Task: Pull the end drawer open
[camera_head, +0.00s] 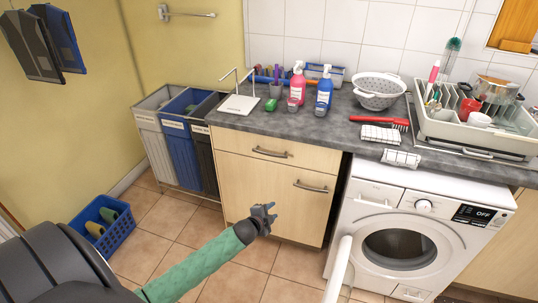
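The end drawer (234,143) is the pale wood front at the top of the left cabinet, just under the grey worktop. It is shut, with a dark bar handle (270,153) across its front. Below it is a cabinet door (262,188) with a similar handle (311,187), also shut. My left gripper (270,213), on a green-sleeved arm, is in front of the cabinet door in the picture, lower than the drawer handle and apart from it. Its dark fingers look spread, with nothing between them. My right gripper is not in view.
The worktop (340,130) carries bottles, a colander (378,90) and a dish rack (470,125). A washing machine (410,230) stands right of the cabinet, bins (180,140) left of it. A blue basket (103,225) sits on the floor at left. Tiled floor before the cabinet is clear.

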